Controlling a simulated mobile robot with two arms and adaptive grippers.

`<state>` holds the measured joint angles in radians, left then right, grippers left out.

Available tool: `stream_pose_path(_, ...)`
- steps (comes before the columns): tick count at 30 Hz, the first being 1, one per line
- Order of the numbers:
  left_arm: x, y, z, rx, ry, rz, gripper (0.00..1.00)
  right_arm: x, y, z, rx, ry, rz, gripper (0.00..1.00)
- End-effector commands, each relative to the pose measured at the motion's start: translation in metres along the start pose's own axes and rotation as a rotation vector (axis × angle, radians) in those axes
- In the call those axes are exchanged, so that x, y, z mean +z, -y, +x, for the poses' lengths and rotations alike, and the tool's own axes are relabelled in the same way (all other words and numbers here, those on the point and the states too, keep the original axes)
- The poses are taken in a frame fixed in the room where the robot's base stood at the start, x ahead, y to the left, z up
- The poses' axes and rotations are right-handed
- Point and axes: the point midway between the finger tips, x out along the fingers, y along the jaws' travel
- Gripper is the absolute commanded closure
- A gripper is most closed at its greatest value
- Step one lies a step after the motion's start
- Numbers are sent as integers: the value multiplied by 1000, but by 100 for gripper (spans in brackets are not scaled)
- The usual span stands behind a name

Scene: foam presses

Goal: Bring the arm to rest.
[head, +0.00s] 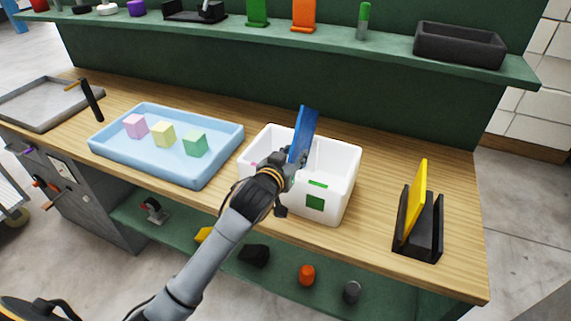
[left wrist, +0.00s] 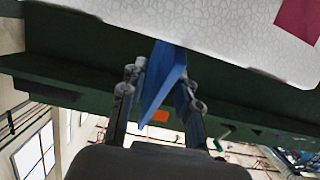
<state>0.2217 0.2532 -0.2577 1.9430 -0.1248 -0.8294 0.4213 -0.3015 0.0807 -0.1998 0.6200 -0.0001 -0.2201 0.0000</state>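My left gripper (head: 287,172) is over the front of the white bin (head: 347,187) on the workbench. It is shut on a blue flat-bladed press (head: 304,132), which stands tilted up above the bin. In the left wrist view the blue press (left wrist: 166,75) sits between the two fingers (left wrist: 160,100), with a second blue piece by the right finger. The arm and gripper hide part of the bin's inside and front wall. My right gripper is not in view.
A yellow plate (head: 416,195) stands in a black holder (head: 425,239) at right. A green shelf (head: 385,48) with several items runs behind. Bench is clear between bin and holder.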

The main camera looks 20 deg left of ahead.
Motion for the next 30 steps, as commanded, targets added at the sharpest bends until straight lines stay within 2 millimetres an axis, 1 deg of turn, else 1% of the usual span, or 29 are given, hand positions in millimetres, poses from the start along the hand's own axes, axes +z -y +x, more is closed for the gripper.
stream_pose_path(1, 1, 0, -10, 1, -1, -1, 68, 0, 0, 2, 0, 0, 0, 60)
stream_pose_path(3, 1, 0, -23, 1, -1, 0, 68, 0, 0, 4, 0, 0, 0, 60)
stream_pose_path(6, 1, 0, -38, 1, -1, 0, 68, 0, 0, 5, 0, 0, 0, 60)
stream_pose_path(9, 0, 0, -49, 1, -1, 0, 68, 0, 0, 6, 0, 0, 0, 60)
stream_pose_path(13, -1, 0, -57, 0, -2, 0, 68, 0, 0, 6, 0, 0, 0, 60)
stream_pose_path(17, 0, 0, -60, -1, 1, 0, 68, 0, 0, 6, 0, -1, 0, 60)
stream_pose_path(20, 13, 0, -64, -3, 34, 2, 68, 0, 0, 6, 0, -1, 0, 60)
stream_pose_path(23, 50, 1, -79, -9, 135, 10, 68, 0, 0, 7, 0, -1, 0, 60)
stream_pose_path(25, 88, 1, -99, -13, 248, 23, 68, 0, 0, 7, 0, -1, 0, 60)
stream_pose_path(26, 106, 1, -110, -14, 304, 29, 68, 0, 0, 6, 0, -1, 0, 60)
stream_pose_path(27, 130, 1, -126, -13, 380, 39, 68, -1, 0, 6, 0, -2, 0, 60)
stream_pose_path(30, 178, 1, -166, -3, 546, 63, 68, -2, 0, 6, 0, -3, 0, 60)
